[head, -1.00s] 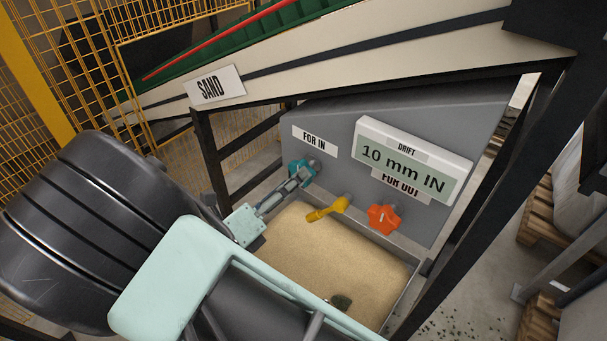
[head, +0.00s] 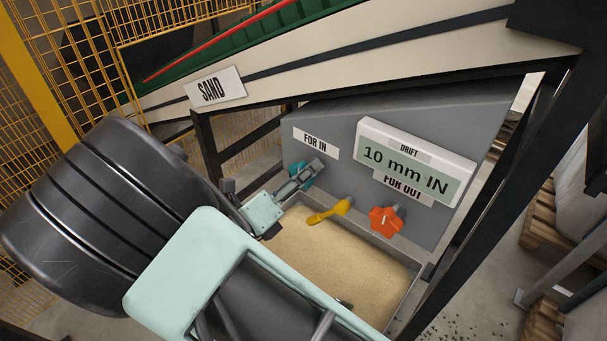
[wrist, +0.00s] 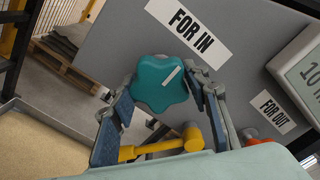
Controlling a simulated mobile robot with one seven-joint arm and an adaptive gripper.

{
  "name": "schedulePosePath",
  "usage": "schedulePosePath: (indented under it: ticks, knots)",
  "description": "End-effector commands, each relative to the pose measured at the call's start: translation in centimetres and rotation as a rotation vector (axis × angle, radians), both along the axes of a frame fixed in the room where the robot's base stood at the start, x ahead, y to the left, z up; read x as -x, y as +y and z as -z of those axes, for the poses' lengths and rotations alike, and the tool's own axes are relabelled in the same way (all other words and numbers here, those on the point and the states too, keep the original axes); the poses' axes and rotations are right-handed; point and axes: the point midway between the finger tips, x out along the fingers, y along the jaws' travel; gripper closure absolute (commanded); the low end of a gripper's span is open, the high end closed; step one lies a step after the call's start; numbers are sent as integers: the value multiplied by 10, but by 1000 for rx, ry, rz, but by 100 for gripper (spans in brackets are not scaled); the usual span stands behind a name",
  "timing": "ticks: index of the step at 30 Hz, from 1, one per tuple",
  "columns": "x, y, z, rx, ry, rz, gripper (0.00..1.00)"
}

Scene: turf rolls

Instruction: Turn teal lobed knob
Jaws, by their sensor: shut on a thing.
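The teal lobed knob (wrist: 160,84) with a pale pointer line sits on the grey panel below the FOR IN label (wrist: 192,33). In the wrist view the line tilts up to the right. My gripper (wrist: 161,82) is shut on the knob, one finger at each side. In the head view my gripper (head: 303,175) covers much of the teal knob (head: 307,183). The drift display (head: 412,165) reads 10 mm IN.
A yellow lever handle (head: 328,211) and an orange lobed knob (head: 385,220) sit to the right on the panel. In the wrist view the yellow handle (wrist: 165,147) lies below the teal knob, between my fingers. A sand-filled trough (head: 325,262) lies below.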

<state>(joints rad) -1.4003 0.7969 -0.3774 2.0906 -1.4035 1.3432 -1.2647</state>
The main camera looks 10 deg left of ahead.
Motion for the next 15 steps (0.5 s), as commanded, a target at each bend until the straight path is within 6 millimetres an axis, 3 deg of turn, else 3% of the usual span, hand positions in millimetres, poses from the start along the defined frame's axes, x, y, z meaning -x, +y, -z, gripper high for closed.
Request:
schedulePosePath:
  ticks: [15]
  knots:
    - [0,0,-1,-107,-63,1,82]
